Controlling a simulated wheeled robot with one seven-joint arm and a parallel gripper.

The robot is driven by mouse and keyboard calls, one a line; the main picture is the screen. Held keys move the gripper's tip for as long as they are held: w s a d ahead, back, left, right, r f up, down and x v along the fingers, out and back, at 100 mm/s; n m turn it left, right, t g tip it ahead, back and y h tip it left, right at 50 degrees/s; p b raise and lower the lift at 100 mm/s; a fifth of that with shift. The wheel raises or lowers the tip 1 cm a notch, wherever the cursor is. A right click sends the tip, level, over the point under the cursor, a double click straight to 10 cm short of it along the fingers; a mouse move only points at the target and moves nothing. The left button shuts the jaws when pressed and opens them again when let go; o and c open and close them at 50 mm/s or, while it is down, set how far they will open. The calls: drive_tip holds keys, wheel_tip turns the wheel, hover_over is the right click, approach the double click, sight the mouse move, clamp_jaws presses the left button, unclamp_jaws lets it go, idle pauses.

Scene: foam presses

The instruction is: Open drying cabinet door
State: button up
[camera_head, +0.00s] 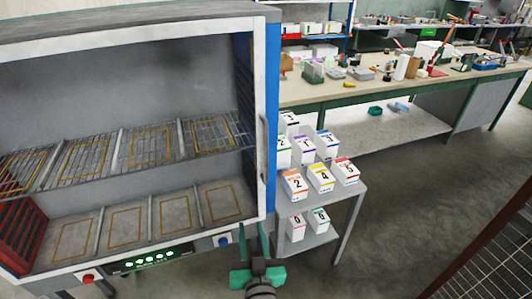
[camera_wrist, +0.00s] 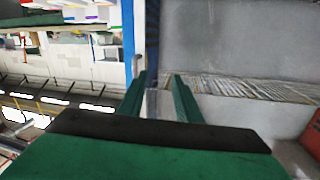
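The drying cabinet (camera_head: 140,33) fills the left of the head view, with a pale frame around its front and a blue side. Its racks show through the front; I cannot tell whether a clear pane covers them. A long upright grey handle (camera_head: 263,145) runs along the right edge of the frame. My gripper (camera_head: 252,229) is below the handle, by the frame's lower right corner. In the wrist view my gripper (camera_wrist: 159,78) has its two green fingers apart, with the pale cabinet edge (camera_wrist: 157,103) showing between them. I cannot tell whether they touch it.
A grey stand (camera_head: 344,196) with several numbered boxes (camera_head: 320,178) is close to the right of the cabinet. A red button (camera_head: 89,279) and a blue button (camera_head: 224,241) are on its lower edge. A long workbench (camera_head: 400,90) stands behind. Floor (camera_head: 420,190) is clear at right.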

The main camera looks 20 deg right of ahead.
drive_tip(key=n, duration=0.1)
approach(266, 150)
drive_tip(key=shift+t, duration=0.3)
drive_tip(key=w, duration=0.3)
drive_tip(key=w+d, duration=0.1)
drive_tip(key=w, duration=0.3)
drive_tip(key=w+d, duration=0.1)
drive_tip(key=w, duration=0.2)
drive_tip(key=shift+w+d+f, duration=0.15)
drive_tip(key=shift+w+f, duration=0.1)
drive_tip(key=shift+f, duration=0.05)
clamp_jaws()
